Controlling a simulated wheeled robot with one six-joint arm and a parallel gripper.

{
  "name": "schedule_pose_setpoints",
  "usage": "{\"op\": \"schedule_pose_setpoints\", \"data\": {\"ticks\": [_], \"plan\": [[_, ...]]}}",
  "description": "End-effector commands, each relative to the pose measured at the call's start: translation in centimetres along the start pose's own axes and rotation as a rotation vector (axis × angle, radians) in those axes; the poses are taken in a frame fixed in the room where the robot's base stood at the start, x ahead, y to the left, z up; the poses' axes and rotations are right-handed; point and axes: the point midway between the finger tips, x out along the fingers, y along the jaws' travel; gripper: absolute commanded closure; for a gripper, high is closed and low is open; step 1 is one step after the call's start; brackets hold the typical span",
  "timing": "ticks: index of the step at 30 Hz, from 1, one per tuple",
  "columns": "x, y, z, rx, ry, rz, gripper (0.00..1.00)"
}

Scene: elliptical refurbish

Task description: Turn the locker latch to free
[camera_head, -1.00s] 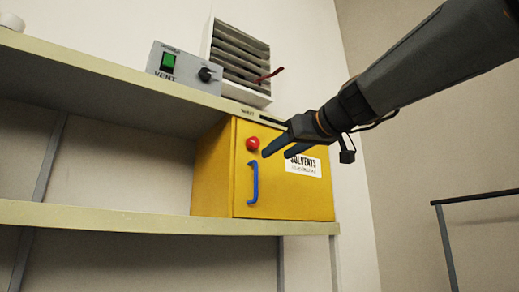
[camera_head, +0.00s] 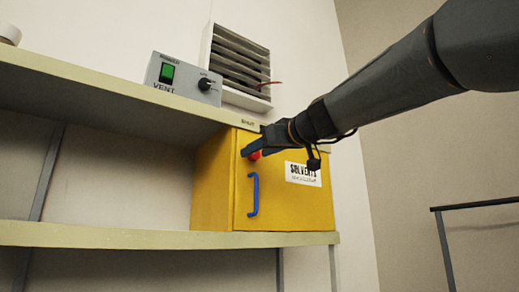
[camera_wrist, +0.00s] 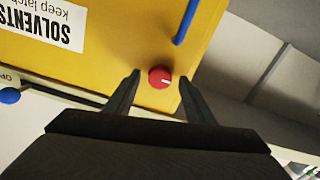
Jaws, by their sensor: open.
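The yellow solvents locker (camera_head: 285,212) stands on the lower shelf, its door closed, with a blue handle (camera_head: 253,195) on the door's left side. The round red latch knob (camera_head: 254,156) is above the handle, mostly hidden by my gripper in the head view. In the wrist view the red latch (camera_wrist: 160,77) shows a white mark pointing right. My gripper (camera_wrist: 158,88) is open, its two fingers on either side of the latch. I cannot tell whether they touch it. The blue handle also shows in the wrist view (camera_wrist: 186,22).
A grey VENT control box (camera_head: 184,79) with a green switch and a black knob sits on the upper shelf (camera_head: 110,85). A louvred vent (camera_head: 237,65) is on the wall behind. The upper shelf's edge runs just above the locker. A dark rail stands at right.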

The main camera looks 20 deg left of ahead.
Motion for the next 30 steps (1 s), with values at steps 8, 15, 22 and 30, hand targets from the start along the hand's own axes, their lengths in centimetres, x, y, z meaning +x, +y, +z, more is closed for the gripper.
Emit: {"op": "schedule_pose_setpoints", "data": {"ticks": [8, 15, 22, 30], "plan": [[-0.02, 0.01, 0.04, 0.001, 0.0, 0.0, 0.76], [-0.03, 0.01, 0.05, 0.005, 0.0, 0.0, 0.92], [-0.02, 0.02, 0.09, 0.063, 0.0, 0.0, 0.92], [0.01, 0.08, 0.2, 0.252, 0.0, 0.0, 0.92]]}}
